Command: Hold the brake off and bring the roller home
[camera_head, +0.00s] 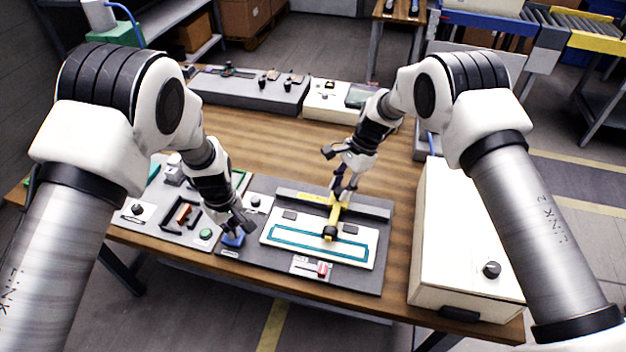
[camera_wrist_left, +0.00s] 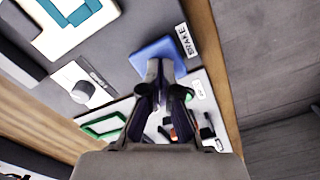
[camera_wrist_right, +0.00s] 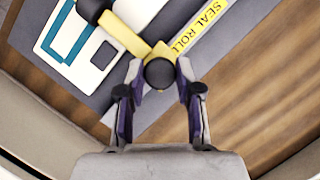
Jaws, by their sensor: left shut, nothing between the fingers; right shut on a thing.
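The blue brake pad (camera_head: 233,240) sits at the board's left front; the left wrist view shows it (camera_wrist_left: 155,48) beside a BRAKE label (camera_wrist_left: 184,40). My left gripper (camera_head: 243,224) is shut and empty, its fingertips over the pad; I cannot tell how far it is pressed. The yellow roller arm (camera_head: 336,213) reaches forward from the rear rail (camera_head: 368,207), with its black roller end (camera_head: 330,232) over the white panel (camera_head: 352,254). My right gripper (camera_wrist_right: 159,68) is shut on the arm's dark round knob (camera_wrist_right: 159,75), near the SEAL ROLL label (camera_wrist_right: 200,25).
The white panel carries a teal outline (camera_head: 300,246). A red switch (camera_head: 322,269) is in front of it. A white cabinet (camera_head: 455,240) stands right.

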